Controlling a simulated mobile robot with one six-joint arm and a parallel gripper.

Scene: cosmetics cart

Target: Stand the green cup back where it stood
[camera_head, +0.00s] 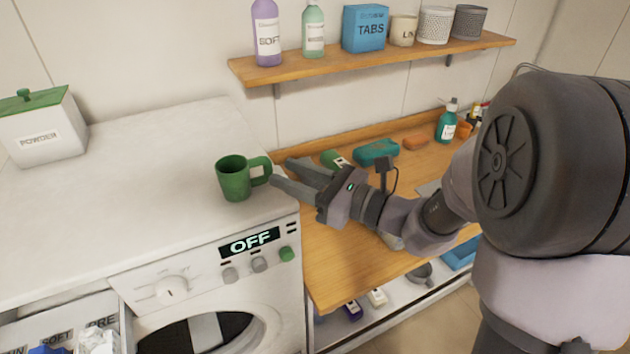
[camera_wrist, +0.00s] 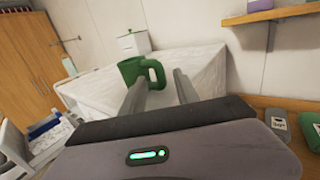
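The green cup (camera_head: 234,180) stands upright on the white washing machine top (camera_head: 120,180), near its front right corner. Its handle points right, towards my gripper (camera_head: 280,171). My gripper is open, its two fingers spread and reaching left over the machine's right edge. In the wrist view, the cup (camera_wrist: 130,70) is ahead of the fingers of my gripper (camera_wrist: 160,75), and its handle shows in the gap between the fingertips. I cannot tell whether a finger touches the handle.
A white powder box (camera_head: 42,130) with a green lid stands at the back left. The wooden counter (camera_head: 330,270) on the right holds a teal box (camera_head: 376,152), an orange bar and bottles. A wall shelf (camera_head: 370,60) with containers hangs above. The machine top left of the cup is clear.

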